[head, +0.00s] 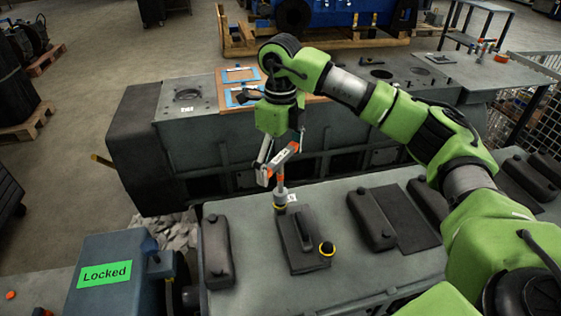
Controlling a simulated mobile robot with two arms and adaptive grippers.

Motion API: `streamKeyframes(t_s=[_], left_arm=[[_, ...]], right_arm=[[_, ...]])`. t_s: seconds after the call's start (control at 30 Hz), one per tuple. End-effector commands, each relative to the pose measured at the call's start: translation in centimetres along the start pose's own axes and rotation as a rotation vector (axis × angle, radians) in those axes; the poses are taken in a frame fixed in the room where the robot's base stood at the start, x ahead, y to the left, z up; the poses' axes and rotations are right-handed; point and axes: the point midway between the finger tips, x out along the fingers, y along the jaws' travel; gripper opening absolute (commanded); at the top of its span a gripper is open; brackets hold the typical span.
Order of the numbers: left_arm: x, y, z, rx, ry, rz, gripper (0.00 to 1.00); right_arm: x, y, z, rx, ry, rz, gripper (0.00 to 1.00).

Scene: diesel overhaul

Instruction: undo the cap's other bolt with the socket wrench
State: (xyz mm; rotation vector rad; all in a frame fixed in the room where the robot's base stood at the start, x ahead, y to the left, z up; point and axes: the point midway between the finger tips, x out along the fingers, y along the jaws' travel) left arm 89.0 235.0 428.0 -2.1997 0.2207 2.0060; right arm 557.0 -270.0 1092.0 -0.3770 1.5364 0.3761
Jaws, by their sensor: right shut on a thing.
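The dark cap (295,246) lies on the near grey engine block, with a raised ridge along it. My right gripper (278,158) is above the cap's far left corner, fingers down, and is shut on the socket wrench (281,162), which has an orange and grey handle. The wrench's grey socket (280,195) points down at that corner, with a yellow ring (279,207) at its lower end. The socket hides any bolt head there, and I cannot tell how far it is seated. My left gripper is out of view.
Other dark caps (217,250) (372,220) sit on the near block on both sides. A blue box with a green "Locked" label (104,274) stands at the lower left. A far block (188,115) carries a wooden board with blue-framed items (240,75).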

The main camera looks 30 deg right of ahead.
Motion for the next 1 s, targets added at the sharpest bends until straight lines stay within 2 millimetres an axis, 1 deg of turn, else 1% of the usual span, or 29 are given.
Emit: streamKeyframes(t_s=[1.0], left_arm=[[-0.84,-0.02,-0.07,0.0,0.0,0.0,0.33]], right_arm=[[-0.1,0.04,0.09,0.898,-0.001,0.001,0.51]])
